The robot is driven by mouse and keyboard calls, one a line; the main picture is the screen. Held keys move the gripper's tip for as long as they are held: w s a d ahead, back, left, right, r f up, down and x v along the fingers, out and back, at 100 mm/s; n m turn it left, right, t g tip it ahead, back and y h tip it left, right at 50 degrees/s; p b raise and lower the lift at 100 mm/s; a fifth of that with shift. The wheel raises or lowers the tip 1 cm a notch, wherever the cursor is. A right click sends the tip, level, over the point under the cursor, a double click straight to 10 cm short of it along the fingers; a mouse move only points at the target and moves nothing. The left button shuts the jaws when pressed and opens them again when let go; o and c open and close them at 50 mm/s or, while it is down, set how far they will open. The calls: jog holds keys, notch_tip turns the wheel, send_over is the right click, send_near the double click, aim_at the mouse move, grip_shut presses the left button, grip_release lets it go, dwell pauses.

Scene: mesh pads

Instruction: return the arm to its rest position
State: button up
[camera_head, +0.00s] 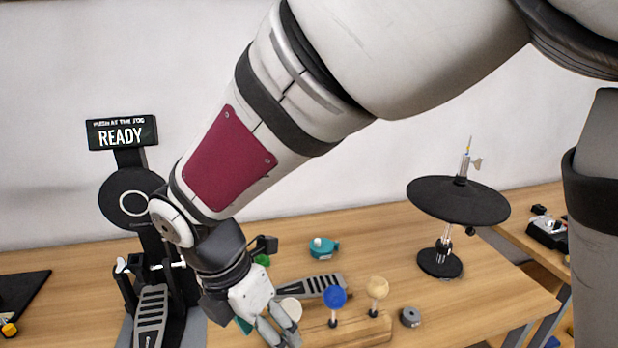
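My arm (340,70) reaches from the upper right down to the lower left across the camera_head view. My gripper (280,334) points down over the wooden table (490,295), just left of a wooden block with mallets. Its fingertips are at the bottom edge of the picture, and I cannot tell whether they are apart, touching or holding something. A pale disc (291,308) shows beside the fingers.
A kick-drum pad stand with a READY sign (121,133) and pedal (151,318) stands left. A blue mallet (334,297) and a tan mallet (377,290) stand in the wooden block (352,334). A black cymbal pad (458,199) stands right. A teal item (323,247) lies behind.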

jog(key=s+d+r+m+t+y, duration=0.1)
jog(key=s+d+r+m+t, duration=0.1)
jog(key=d+r+m, duration=0.5)
jog(key=s+d+r+m+t+y, duration=0.2)
jog(key=s+d+r+m, duration=0.2)
jog(key=d+m, duration=1.4)
notch_tip(320, 180, up, 3)
jog(key=m, duration=0.4)
jog(key=shift+s+d+m+t, duration=0.3)
jog(key=shift+s+d+t, duration=0.1)
